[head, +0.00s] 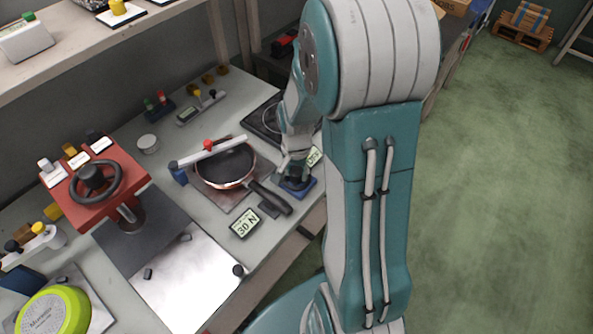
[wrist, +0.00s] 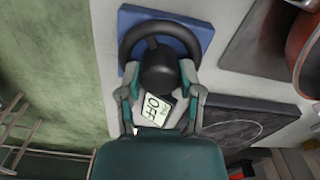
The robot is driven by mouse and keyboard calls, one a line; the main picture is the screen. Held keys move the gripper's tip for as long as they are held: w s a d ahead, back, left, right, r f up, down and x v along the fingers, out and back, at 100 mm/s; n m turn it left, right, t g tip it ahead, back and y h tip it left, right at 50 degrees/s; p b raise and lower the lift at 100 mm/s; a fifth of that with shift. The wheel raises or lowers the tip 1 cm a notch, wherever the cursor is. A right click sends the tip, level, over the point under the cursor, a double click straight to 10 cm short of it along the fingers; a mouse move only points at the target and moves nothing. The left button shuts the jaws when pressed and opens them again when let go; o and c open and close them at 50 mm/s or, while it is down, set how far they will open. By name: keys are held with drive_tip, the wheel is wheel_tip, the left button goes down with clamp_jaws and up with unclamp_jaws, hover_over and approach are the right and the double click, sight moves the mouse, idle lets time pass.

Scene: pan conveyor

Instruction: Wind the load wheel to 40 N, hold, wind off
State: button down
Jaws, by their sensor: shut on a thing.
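A black handwheel with a thick round hub sits on a blue base (head: 304,192), right of the pan. In the wrist view, the wheel rim (wrist: 128,48) rings the dark hub (wrist: 160,70) on the blue base. My gripper (head: 293,172) comes down over this wheel; in the wrist view my gripper (wrist: 160,78) has one finger on each side of the hub and is shut on it. A small display (head: 244,225) by the pan handle reads 30 N. Another display (head: 314,157) behind the wheel reads OFF; it also shows in the wrist view (wrist: 155,108).
A dark frying pan (head: 226,166) lies under a white bar with a red knob (head: 208,145); its handle points toward the front edge. A red stand (head: 70,203) with another black wheel is at left. A dark hotplate (head: 262,122) lies behind my gripper.

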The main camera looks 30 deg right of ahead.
sight(295, 171)
drive_tip(key=shift+s+a+f, duration=0.1)
drive_tip(key=shift+s+f, duration=0.1)
drive_tip(key=shift+c, duration=1.3)
unclamp_jaws()
drive_tip(key=shift+w, duration=0.15)
drive_tip(key=shift+r, duration=0.1)
drive_tip(key=shift+w+r, duration=0.1)
drive_tip(key=shift+r, duration=0.25)
wheel_tip(295, 171, up, 11)
drive_tip(key=shift+r, duration=0.1)
